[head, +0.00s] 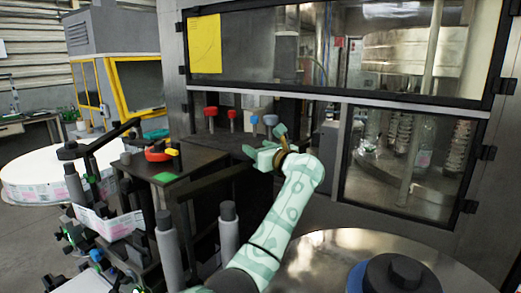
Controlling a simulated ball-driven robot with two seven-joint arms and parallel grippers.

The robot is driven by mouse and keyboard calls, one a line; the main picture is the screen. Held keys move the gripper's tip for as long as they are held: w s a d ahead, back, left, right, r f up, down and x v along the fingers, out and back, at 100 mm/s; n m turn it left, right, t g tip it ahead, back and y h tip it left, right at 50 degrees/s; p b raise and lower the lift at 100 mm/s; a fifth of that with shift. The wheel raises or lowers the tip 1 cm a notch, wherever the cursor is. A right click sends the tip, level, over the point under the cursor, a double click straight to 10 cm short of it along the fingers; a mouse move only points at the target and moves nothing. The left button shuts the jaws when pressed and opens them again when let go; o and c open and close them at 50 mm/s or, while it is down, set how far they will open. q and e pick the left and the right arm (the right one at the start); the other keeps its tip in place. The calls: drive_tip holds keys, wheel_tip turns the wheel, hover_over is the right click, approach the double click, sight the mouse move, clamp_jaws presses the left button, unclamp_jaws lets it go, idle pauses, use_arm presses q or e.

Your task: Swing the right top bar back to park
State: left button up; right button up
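My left gripper (262,152) is in the middle of the head view, at the end of a pale green arm that rises from the bottom. A dark bar (212,181), which looks like the right top bar, runs at an angle over the right part of the labeller. Its far end lies close to the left gripper; I cannot tell whether they touch. The small, overlapping fingers do not show whether the gripper is open or shut. Another dark bar (114,136) stands out over the labeller's left part. My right gripper is not in view.
Grey rollers (167,250) stand upright in front of the bar. A label reel (40,168) is at left, and a glazed machine cabinet (335,150) is behind. A round metal top (330,262) is at lower right.

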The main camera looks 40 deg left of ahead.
use_arm(q)
drive_tip(key=b+v, duration=0.2)
drive_tip(key=v, duration=1.4)
drive_tip(key=shift+d, duration=0.15)
